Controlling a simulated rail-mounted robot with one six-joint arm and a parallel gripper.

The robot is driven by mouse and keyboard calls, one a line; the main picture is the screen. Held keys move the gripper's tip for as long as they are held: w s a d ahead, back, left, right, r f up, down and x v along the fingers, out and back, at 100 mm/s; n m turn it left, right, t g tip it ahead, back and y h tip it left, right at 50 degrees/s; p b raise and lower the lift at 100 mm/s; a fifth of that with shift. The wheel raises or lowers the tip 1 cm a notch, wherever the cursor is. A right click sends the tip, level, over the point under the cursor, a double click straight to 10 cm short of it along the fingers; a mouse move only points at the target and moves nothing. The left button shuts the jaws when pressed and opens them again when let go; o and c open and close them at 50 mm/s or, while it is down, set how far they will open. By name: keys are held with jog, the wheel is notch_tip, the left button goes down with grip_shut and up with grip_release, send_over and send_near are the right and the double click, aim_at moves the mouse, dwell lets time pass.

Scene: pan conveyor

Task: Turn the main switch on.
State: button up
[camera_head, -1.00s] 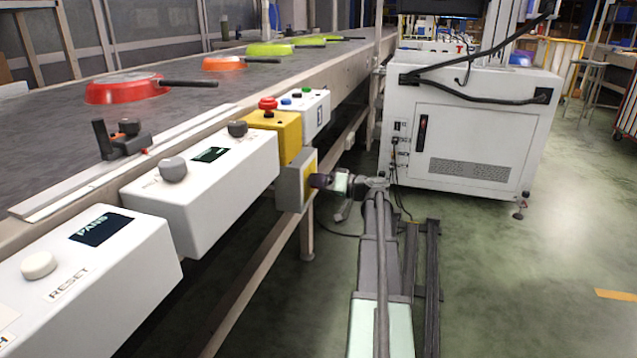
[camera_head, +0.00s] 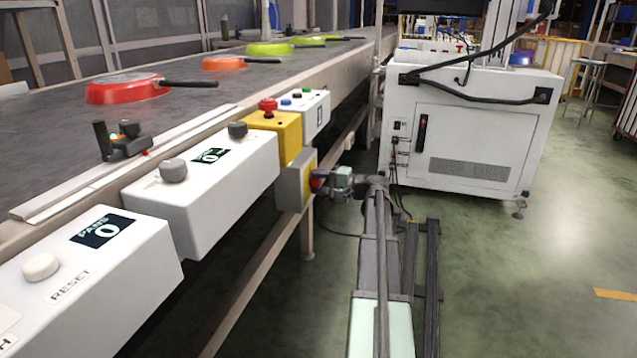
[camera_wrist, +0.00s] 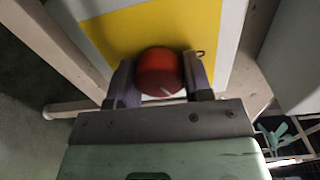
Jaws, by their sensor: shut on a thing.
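The main switch is a red round knob (camera_wrist: 160,72) on a yellow plate (camera_wrist: 118,38) in the wrist view. A white mark slants across the knob's lower edge. My gripper (camera_wrist: 162,80) is shut on it, one dark finger on each side. In the head view, the switch's grey box (camera_head: 291,188) hangs below the yellow emergency-stop box, with my gripper (camera_head: 318,182) at its right side. Counter displays on the white boxes are lit: the near PANS display (camera_head: 104,230) reads 0, and the farther display (camera_head: 209,156) is lit too.
The conveyor (camera_head: 60,135) carries red, orange and green pans. A yellow box (camera_head: 275,125) with a red stop button sits above the switch box. A white cabinet (camera_head: 470,135) stands behind my arm.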

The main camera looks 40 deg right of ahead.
jog(key=shift+m, duration=2.2)
jog(key=o, duration=0.9)
jog(key=v, duration=1.1)
